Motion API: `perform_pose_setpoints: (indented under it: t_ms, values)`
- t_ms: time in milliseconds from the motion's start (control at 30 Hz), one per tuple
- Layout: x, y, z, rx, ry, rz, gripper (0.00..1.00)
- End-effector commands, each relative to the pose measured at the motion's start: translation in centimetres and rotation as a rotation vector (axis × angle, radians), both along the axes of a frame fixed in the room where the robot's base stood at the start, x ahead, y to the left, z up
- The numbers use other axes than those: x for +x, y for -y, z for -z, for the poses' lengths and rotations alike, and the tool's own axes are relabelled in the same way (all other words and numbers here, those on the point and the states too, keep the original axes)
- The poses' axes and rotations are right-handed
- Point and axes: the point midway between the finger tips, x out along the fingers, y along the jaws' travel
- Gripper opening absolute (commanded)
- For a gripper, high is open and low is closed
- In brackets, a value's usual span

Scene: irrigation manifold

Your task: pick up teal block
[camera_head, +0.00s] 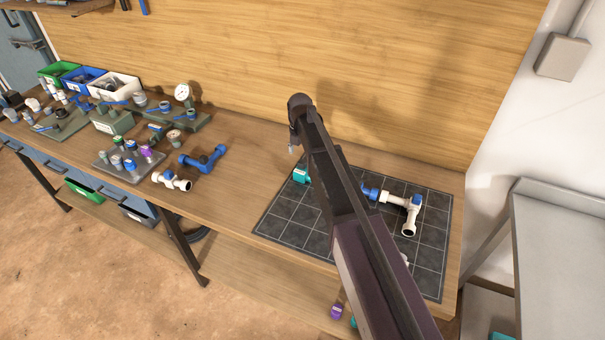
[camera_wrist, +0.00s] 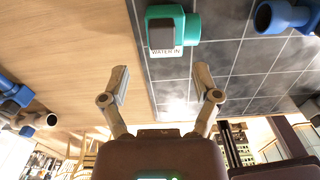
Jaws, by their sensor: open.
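The teal block (camera_head: 301,175) lies on the dark gridded mat (camera_head: 290,213), near its far left edge and just left of my arm. In the wrist view the teal block (camera_wrist: 191,27) is at the top centre, with a dark grey face and a "WATER IN" label. My gripper (camera_wrist: 161,78) is open and empty, its two fingers spread below the block in the picture and apart from it. In the head view my arm hides part of the mat, and the fingers are hardly visible.
A white and blue pipe fitting (camera_head: 402,202) lies on the mat right of my arm. Left on the wooden bench are a blue fitting (camera_head: 203,158), a white fitting (camera_head: 172,181), a plate of small fittings (camera_head: 128,165) and several bins. A wooden back panel (camera_head: 400,75) stands behind.

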Motion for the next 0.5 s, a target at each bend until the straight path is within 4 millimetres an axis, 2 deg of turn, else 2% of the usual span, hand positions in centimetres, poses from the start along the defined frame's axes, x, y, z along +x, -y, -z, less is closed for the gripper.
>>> perform_pose_setpoints:
  t_ms: [267,500]
  values:
    - [0.0,0.1,0.7,0.000,0.000,0.000,0.80]
    - [0.0,0.2,2.5,0.000,0.000,0.000,0.80]
